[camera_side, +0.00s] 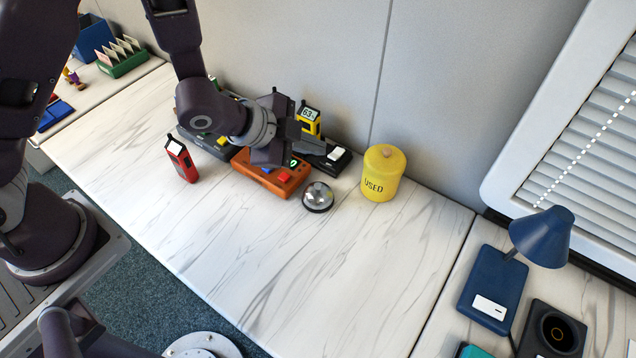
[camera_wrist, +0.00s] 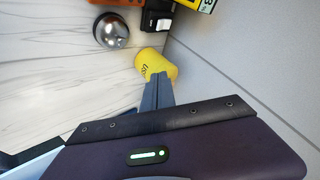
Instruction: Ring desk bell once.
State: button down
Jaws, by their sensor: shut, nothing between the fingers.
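The desk bell (camera_side: 318,196) is a small silver dome on a dark base, standing on the white marbled desk in front of the wall. In the wrist view the bell (camera_wrist: 111,31) shows at the upper left. My gripper (camera_side: 311,141) is shut and empty, raised above the orange box and the dark switch box, to the upper left of the bell in the side view. In the wrist view its closed fingers (camera_wrist: 158,90) point toward the yellow canister and are apart from the bell. Nothing covers the bell in either view.
A yellow canister marked USED (camera_side: 383,174) stands right of the bell. An orange box with buttons (camera_side: 268,179), a yellow meter (camera_side: 309,117), a dark box with a white switch (camera_side: 337,155) and a red device (camera_side: 181,158) are close by. The desk's front is clear.

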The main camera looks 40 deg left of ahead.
notch_tip(320, 180, down, 8)
jog(key=shift+f, duration=0.1)
dwell(0.4)
jog(key=shift+f, duration=0.1)
dwell(1.8)
jog(key=shift+f, duration=0.35)
jog(key=shift+f, duration=0.5)
dwell(0.5)
dwell(0.4)
jog(key=shift+r, duration=0.95)
jog(key=shift+r, duration=2.5)
